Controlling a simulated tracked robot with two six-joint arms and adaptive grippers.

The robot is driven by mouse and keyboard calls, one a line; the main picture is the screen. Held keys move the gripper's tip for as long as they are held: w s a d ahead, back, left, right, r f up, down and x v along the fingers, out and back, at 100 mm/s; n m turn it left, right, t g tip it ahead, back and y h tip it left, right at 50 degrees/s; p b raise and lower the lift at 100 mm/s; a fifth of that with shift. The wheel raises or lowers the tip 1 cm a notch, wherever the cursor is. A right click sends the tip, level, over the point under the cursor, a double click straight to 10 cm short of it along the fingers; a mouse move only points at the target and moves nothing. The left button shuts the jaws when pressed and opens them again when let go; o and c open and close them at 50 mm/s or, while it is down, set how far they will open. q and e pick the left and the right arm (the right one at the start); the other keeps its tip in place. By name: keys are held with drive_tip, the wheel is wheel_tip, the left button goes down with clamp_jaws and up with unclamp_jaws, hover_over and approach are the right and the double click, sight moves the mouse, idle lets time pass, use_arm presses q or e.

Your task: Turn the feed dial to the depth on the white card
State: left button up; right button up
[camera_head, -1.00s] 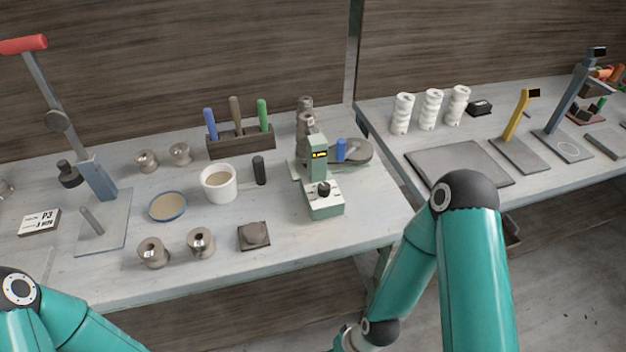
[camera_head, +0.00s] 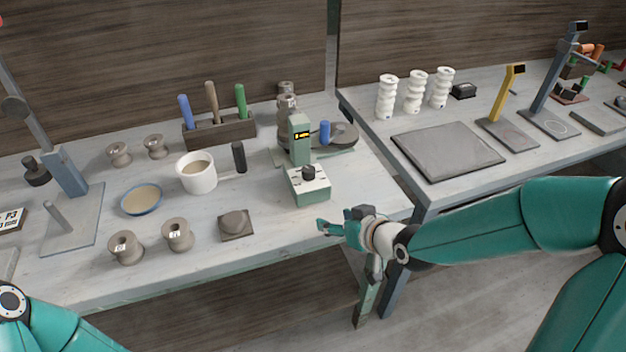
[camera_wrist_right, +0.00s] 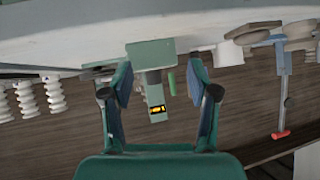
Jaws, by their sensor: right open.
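The feed dial (camera_head: 309,172) is a black knob on the pale top of a small green machine (camera_head: 310,190). The machine's upright head carries a lit yellow display (camera_head: 302,135), too small to read; it also shows in the right wrist view (camera_wrist_right: 157,110). The white card (camera_head: 12,219) lies at the far left, cut by the picture edge; "P3" shows, its other print is too small. My right gripper (camera_head: 334,221) is open and empty at the table's front edge, in front of the machine and apart from it. My left gripper is out of view.
A white cup (camera_head: 196,174), a black cylinder (camera_head: 239,157) and a dark square block (camera_head: 236,225) stand left of the machine. A round grey plate (camera_head: 343,134) with a blue peg is behind it. The tabletop right of the machine is clear.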

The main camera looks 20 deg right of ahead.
sight(311, 171)
wheel_tip(311, 171, up, 8)
drive_tip(key=w+d+f+n+t+b, duration=0.1)
drive_tip(key=d+t, duration=0.1)
use_arm(q)
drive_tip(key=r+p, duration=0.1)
drive_tip(key=p, duration=0.2)
use_arm(e)
drive_tip(key=x, duration=1.6)
drive_tip(key=shift+w+r, duration=0.3)
drive_tip(key=shift+w, duration=0.05)
